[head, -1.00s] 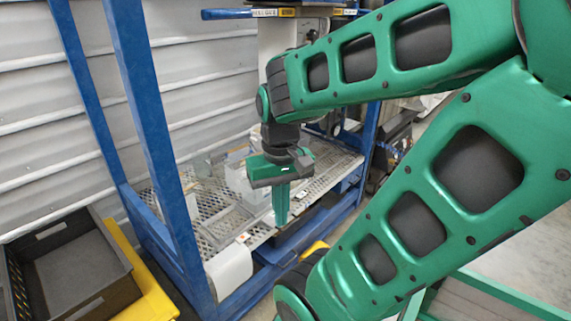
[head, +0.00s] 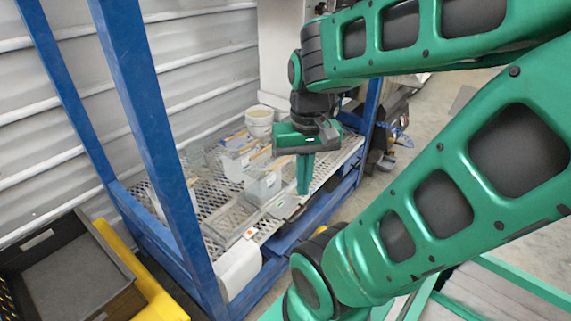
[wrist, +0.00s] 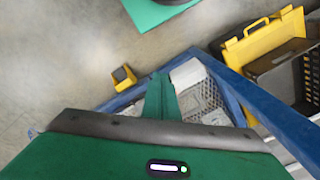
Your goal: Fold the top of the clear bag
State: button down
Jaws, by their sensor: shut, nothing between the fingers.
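My gripper (head: 304,188) is shut and empty, its green fingers pointing down above the right front part of the mesh shelf (head: 326,172). In the wrist view the closed fingers (wrist: 160,96) point toward the shelf's edge. A clear, box-like item (head: 262,188) stands on the shelf just left of the fingers, apart from them. More see-through shapes (head: 203,160) stand further left and back. I cannot tell which of these is the clear bag, or how its top lies.
A white bucket (head: 259,122) stands at the back of the shelf. A blue post (head: 160,140) rises at the front left. A dark crate (head: 68,272) with yellow beside it is at lower left. A small yellow item (wrist: 123,77) lies on the floor in the wrist view.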

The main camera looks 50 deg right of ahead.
jog(key=w+d+f+m+t, duration=0.2)
jog(key=w+d+f+m, duration=0.35)
jog(key=d+m, duration=0.3)
jog(key=w+d+f+m+t, duration=0.1)
jog(key=w+d+f+m, duration=0.4)
jog(key=w+d+m, duration=0.4)
jog(key=w+d+f+m+t, duration=0.2)
jog(key=w+d+f+m, duration=0.25)
jog(key=d+m, duration=0.45)
jog(key=w+a+f+m, duration=0.15)
jog(key=w+f, duration=0.25)
jog(key=f, duration=0.5)
jog(key=shift+w+r, duration=1.4)
jog(key=shift+w, duration=0.05)
